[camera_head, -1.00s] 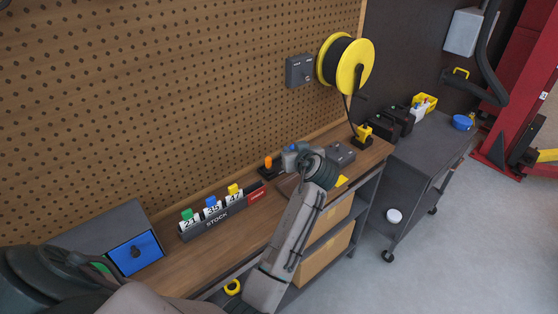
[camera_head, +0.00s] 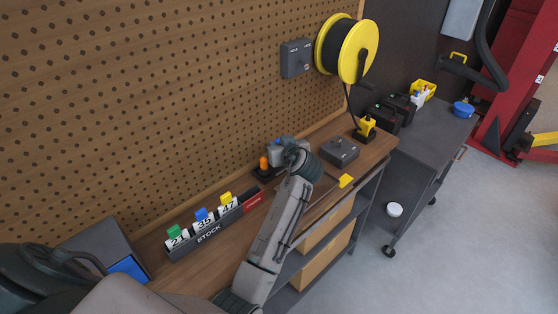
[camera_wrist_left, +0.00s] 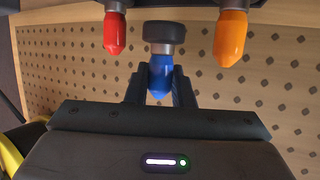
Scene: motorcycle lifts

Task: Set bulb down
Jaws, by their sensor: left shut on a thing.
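My left gripper (camera_head: 285,149) is over the workbench, beside a dark stand with an orange bulb (camera_head: 263,162). In the left wrist view, its fingers (camera_wrist_left: 160,92) are shut on a blue bulb (camera_wrist_left: 160,76) with a dark round base (camera_wrist_left: 163,35). The blue bulb sits between a red bulb (camera_wrist_left: 114,33) and the orange one, which shows in the wrist view too (camera_wrist_left: 231,38). The red and orange bulbs are in dark sockets at the top edge. Whether the blue bulb's base touches the stand, I cannot tell. My right gripper is not in view.
A STOCK holder (camera_head: 208,235) with numbered cards stands on the wooden bench at left. A grey box (camera_head: 340,151) and a yellow-black device (camera_head: 365,128) are to the right. A pegboard (camera_head: 180,100) rises behind. A yellow cable reel (camera_head: 357,50) hangs above.

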